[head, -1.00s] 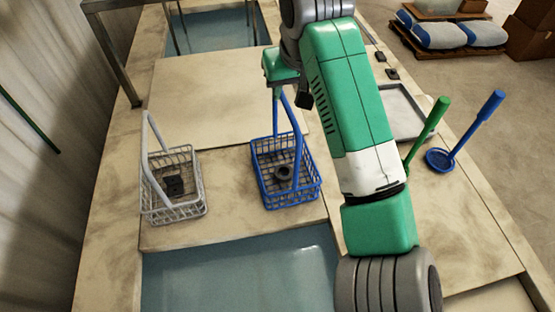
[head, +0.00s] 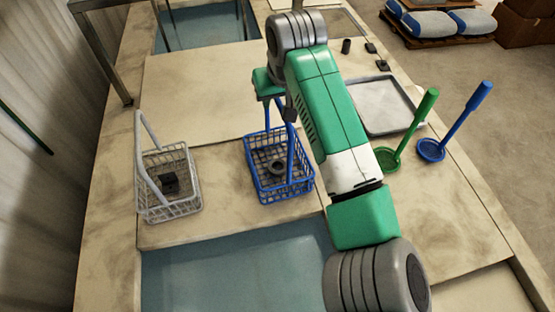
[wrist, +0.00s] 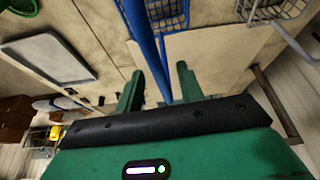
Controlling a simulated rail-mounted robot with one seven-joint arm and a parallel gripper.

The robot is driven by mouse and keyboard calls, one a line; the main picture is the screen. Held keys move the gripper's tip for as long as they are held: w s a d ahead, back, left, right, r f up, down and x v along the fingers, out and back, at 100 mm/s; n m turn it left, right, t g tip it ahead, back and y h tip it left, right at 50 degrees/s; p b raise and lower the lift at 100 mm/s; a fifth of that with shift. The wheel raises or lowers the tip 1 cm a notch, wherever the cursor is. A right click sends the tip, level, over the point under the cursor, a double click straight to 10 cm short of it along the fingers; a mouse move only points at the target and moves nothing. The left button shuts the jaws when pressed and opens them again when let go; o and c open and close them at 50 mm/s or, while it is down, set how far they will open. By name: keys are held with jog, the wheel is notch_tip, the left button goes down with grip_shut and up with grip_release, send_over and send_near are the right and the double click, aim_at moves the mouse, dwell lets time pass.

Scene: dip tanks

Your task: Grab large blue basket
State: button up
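The blue basket (head: 278,178) stands upright on the worktop in the middle of the head view, with a dark ring (head: 277,167) inside. Its tall handle rises toward my gripper (head: 273,98), which is above the basket at the handle's top. In the wrist view, my gripper (wrist: 161,72) has its two green fingers apart. The blue handle (wrist: 142,38) runs between them, with visible space on the right side. Whether a finger touches the handle is unclear. The basket's wire body shows at the top of the wrist view (wrist: 172,14).
A grey basket (head: 170,203) with a dark block stands to the left. A tank (head: 235,270) lies in front, another (head: 210,28) behind. To the right are a grey tray (head: 385,105), a green ladle (head: 410,132) and a blue ladle (head: 455,122). A metal frame (head: 104,55) stands back left.

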jog(key=shift+f, duration=0.2)
dwell(0.3)
grip_shut()
jog(key=shift+r, duration=0.1)
dwell(1.2)
